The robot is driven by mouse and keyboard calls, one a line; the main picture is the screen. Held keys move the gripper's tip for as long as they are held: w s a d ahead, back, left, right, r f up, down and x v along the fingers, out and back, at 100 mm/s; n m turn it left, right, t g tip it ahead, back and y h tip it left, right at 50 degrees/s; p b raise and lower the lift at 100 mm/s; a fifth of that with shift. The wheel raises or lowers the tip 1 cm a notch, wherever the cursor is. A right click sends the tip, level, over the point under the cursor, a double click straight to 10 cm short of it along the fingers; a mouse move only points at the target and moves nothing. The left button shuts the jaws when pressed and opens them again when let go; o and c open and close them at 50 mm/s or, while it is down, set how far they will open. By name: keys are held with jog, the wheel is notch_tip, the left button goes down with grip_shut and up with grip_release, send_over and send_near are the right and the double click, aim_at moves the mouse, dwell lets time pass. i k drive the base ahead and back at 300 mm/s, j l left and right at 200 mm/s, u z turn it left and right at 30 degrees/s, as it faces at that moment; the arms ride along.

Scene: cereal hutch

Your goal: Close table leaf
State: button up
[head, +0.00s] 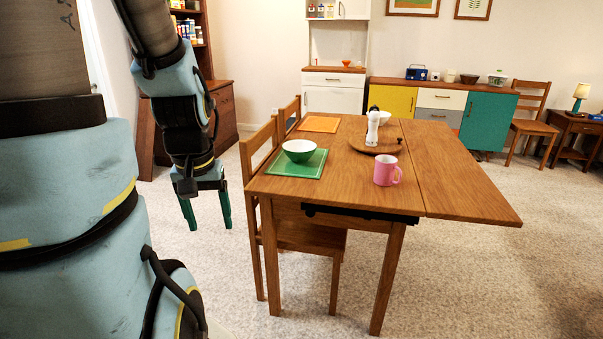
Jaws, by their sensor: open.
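A wooden table (335,192) stands in the middle of the head view. Its leaf (460,183) is on the right side, raised level with the table top, with a visible seam between them. The leaf is bare. A dark rail (362,217) shows under the near edge of the table top. My gripper (207,224) hangs to the left of the table and the chairs, fingers pointing down. It is open with nothing between the green fingers, well apart from the leaf.
Wooden chairs (258,150) line the left side. Carpet right of the leaf is clear.

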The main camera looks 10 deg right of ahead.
aim_at(454, 186)
jog(key=i+l, duration=0.1)
jog(key=l, duration=0.45)
jog(key=i+l, duration=0.1)
jog(key=l, duration=0.45)
jog(key=i+l, duration=0.15)
jog(key=l, duration=1.15)
jog(key=k+l, duration=0.1)
jog(key=l, duration=0.7)
jog(key=l+u, duration=0.1)
jog(key=l, duration=0.65)
jog(key=k+l, duration=0.1)
jog(key=l, duration=0.7)
